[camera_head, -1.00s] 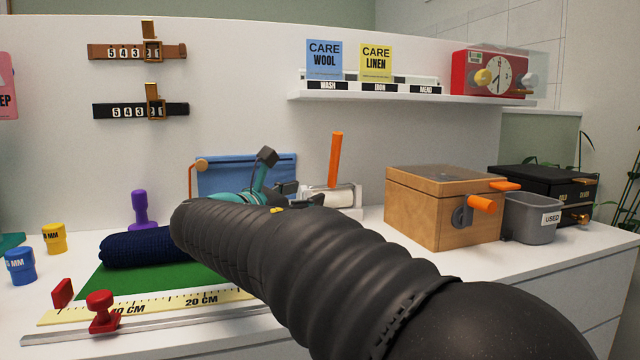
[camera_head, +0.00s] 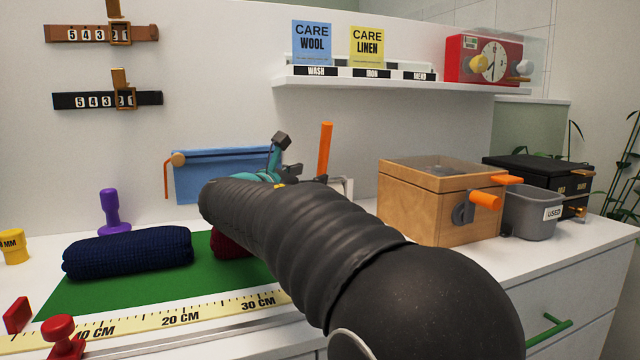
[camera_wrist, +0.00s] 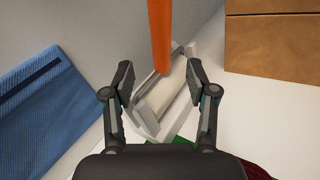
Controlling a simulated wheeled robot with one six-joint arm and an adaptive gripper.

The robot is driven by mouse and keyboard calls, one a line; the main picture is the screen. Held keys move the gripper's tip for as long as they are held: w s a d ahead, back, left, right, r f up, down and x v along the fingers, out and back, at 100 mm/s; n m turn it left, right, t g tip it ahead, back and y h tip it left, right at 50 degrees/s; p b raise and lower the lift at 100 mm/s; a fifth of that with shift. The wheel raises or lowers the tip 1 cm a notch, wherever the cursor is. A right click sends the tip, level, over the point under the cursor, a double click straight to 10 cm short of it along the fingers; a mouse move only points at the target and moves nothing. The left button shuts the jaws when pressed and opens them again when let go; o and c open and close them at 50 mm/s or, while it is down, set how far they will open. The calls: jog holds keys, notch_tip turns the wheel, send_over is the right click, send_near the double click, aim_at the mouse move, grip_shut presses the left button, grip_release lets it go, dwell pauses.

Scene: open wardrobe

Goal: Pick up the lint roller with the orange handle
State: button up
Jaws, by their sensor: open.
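The lint roller's orange handle (camera_head: 325,150) stands upright at the back of the counter in the head view. In the wrist view the orange handle (camera_wrist: 160,35) comes in from the top, and the pale roller (camera_wrist: 166,96) lies at its lower end in a white holder (camera_wrist: 189,50). My gripper (camera_wrist: 160,80) is open, with one finger on each side of the roller in the picture. It looks empty; I cannot tell how far above the roller it is. In the head view my gripper (camera_head: 286,158) is left of the handle, and my arm hides most of the roller.
A blue cloth (camera_head: 222,176) hangs behind my gripper. A wooden box (camera_head: 440,205) and grey bin (camera_head: 530,212) stand to the right. A navy roll (camera_head: 128,252) and dark red roll (camera_head: 230,245) lie on the green mat (camera_head: 200,275). A shelf (camera_head: 400,82) is above.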

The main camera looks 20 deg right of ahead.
aim_at(318, 172)
jog(key=shift+x, duration=2.8)
jog(key=shift+s, duration=0.15)
grip_shut()
